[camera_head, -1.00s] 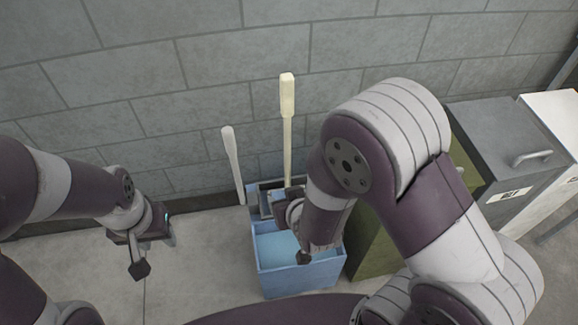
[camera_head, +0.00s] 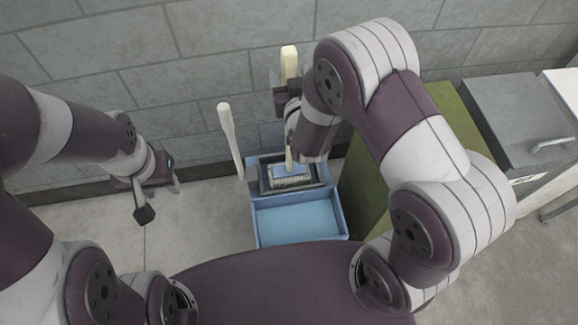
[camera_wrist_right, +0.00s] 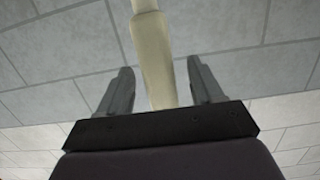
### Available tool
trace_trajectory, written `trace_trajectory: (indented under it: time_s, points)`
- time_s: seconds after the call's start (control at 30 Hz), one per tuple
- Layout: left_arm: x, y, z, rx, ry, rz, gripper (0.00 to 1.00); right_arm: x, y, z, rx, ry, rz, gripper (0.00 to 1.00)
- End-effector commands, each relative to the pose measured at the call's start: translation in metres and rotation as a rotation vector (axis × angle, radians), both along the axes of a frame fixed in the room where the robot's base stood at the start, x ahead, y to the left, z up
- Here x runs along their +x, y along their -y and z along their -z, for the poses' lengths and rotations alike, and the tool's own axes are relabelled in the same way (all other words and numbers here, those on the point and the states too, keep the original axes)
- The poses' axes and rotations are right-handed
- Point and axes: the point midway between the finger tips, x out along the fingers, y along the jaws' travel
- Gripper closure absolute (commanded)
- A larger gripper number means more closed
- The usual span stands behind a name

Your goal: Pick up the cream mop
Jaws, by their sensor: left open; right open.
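The cream mop stands upright in the blue bucket, its cream handle (camera_head: 289,62) rising in front of the wall and its lower end (camera_head: 289,160) reaching the wringer part. My right gripper (camera_head: 285,93) is at the upper handle and hides part of it. In the right wrist view the cream mop (camera_wrist_right: 155,60) runs between the two open fingers of my right gripper (camera_wrist_right: 158,85), with gaps on both sides. My left gripper (camera_head: 160,195) is open and empty, low on the left, well apart from the mop.
The blue bucket (camera_head: 300,243) with blue water stands on the floor. A white-handled tool (camera_head: 230,138) leans at its left. A green cabinet (camera_head: 362,205) and a grey bin (camera_head: 510,105) stand on the right. Floor left of the bucket is clear.

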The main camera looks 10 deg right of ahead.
Motion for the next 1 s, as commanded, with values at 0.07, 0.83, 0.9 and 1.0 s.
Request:
trace_trajectory:
  time_s: [0.07,0.83,0.9,1.0]
  points:
    - [0.0,0.0,0.0,0.0,0.0,0.0,0.57,0.015,0.002,0.004,0.0,-0.001,0.003,0.34]
    - [0.0,0.0,0.0,0.0,0.0,0.0,0.57,0.035,0.001,0.005,0.0,0.001,0.001,0.96]
    - [0.0,0.0,0.0,0.0,0.0,0.0,0.57,0.035,0.001,0.005,0.0,0.001,0.0,0.96]
    - [0.0,0.0,-0.001,0.0,0.0,0.0,0.57,0.035,0.001,0.001,0.0,0.001,0.001,0.96]
